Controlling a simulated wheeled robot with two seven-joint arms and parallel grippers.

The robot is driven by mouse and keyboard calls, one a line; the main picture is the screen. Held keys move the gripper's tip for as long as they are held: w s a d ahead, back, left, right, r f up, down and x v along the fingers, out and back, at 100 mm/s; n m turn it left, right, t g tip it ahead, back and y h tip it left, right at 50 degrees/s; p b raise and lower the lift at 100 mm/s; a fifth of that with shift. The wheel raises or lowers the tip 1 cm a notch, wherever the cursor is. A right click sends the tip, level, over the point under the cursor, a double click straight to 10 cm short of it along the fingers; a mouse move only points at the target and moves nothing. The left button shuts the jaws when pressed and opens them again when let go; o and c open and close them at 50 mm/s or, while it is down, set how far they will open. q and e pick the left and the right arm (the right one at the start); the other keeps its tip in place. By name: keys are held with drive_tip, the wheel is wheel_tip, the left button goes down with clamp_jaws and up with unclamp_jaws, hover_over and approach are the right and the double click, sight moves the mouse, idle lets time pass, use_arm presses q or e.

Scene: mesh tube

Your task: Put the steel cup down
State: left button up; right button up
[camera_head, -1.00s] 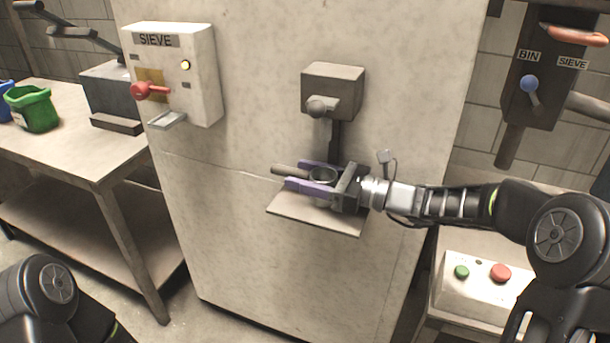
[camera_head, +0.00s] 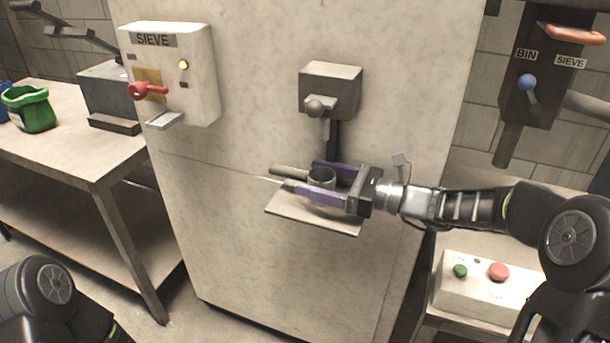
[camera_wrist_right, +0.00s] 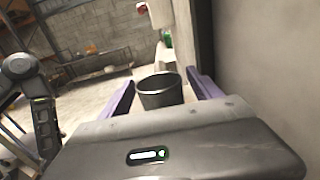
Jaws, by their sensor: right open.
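The steel cup (camera_head: 321,179) is a small grey cup standing upright at the small shelf (camera_head: 300,214) on the cabinet front, below the grey spout box. My right gripper (camera_head: 318,182) is open, with its purple fingers on either side of the cup. In the right wrist view the cup (camera_wrist_right: 160,90) sits between the two spread fingers (camera_wrist_right: 160,97), with a gap showing at each side. The cup's lower part is partly hidden by the near finger in the head view. My left gripper is out of view; only my left arm shows at the lower left.
The grey spout box (camera_head: 330,90) with its knob is above the cup. The SIEVE panel (camera_head: 170,75) with a red lever is at left. A green container (camera_head: 30,108) stands on the left table.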

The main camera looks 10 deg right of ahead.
drive_tip(key=v, duration=0.9)
drive_tip(key=shift+a, duration=0.1)
idle(0.4)
